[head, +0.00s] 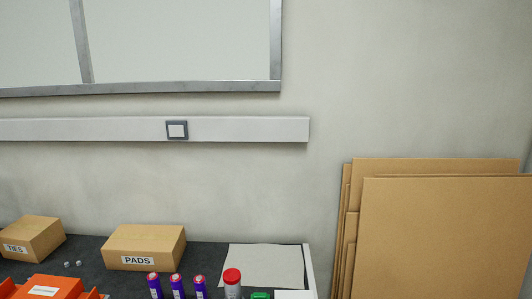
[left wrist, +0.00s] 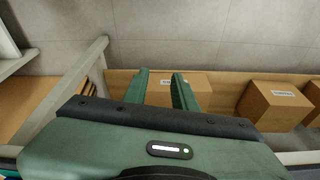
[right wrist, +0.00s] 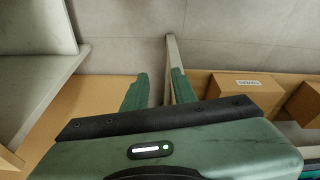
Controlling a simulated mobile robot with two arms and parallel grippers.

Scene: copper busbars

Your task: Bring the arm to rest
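Neither of my grippers shows in the head view. In the left wrist view my left gripper (left wrist: 160,78) has its two green fingers apart, with nothing between them; a cardboard box (left wrist: 188,82) lies beyond the fingertips. In the right wrist view my right gripper (right wrist: 160,78) also has its fingers apart and empty, with a pale post (right wrist: 171,55) beyond them. Neither gripper visibly touches anything.
In the head view a dark worktop holds a TIES box (head: 32,238), a PADS box (head: 146,247), an orange item (head: 52,288), purple cylinders (head: 176,286) and a red-capped container (head: 232,284). Cardboard sheets (head: 445,235) lean on the wall at right.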

